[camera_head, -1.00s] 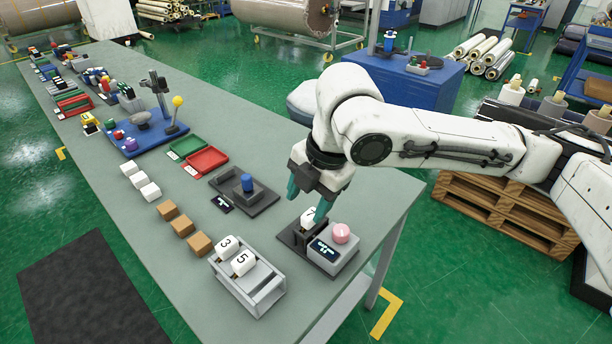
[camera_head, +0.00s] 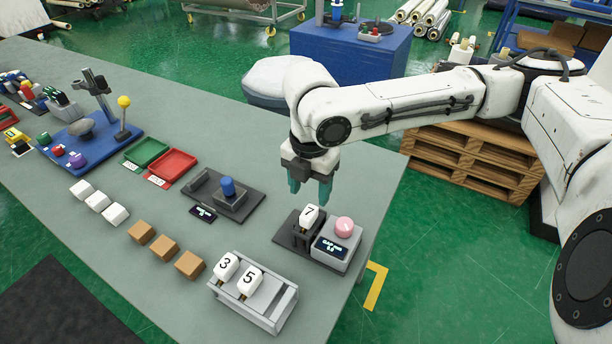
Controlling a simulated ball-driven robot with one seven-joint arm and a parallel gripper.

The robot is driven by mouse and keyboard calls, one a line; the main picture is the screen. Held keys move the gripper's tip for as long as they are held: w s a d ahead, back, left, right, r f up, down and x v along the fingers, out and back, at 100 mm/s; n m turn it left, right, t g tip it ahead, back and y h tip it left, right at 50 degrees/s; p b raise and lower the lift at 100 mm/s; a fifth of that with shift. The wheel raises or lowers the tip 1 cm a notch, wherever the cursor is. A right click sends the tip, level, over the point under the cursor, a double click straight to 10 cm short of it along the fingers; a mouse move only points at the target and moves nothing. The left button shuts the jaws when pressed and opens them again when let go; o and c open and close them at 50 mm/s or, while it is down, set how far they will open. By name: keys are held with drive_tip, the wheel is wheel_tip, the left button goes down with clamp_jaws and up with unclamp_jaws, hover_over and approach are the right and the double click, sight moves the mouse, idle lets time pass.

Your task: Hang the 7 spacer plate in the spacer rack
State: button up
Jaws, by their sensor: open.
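The white 7 spacer plate (camera_head: 309,217) stands upright in a dark holder (camera_head: 287,239), beside a grey box with a pink knob (camera_head: 344,227) and a small display. My gripper (camera_head: 311,196) is open and empty, with teal fingers pointing down just above and behind the 7 plate. I cannot tell from this view whether a finger touches it. The grey spacer rack (camera_head: 284,314) stands in front and to the left, near the table's front. The 3 plate (camera_head: 226,267) and the 5 plate (camera_head: 250,281) hang in its left part; its right part looks empty.
Several brown blocks (camera_head: 165,248) and white blocks (camera_head: 98,201) lie left of the rack. A dark fixture with a blue knob (camera_head: 228,187) stands left of the holder. Red (camera_head: 172,166) and green trays lie farther back. The table's right edge is close to the holder.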

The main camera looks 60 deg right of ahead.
sight(310, 212)
wheel_tip(310, 212, down, 8)
drive_tip(key=shift+f, duration=0.1)
idle(0.4)
clamp_jaws()
idle(0.4)
drive_tip(key=shift+p, duration=0.3)
drive_tip(key=shift+o, duration=0.4)
unclamp_jaws()
drive_tip(key=shift+s, duration=0.1)
wheel_tip(310, 212, up, 11)
idle(0.3)
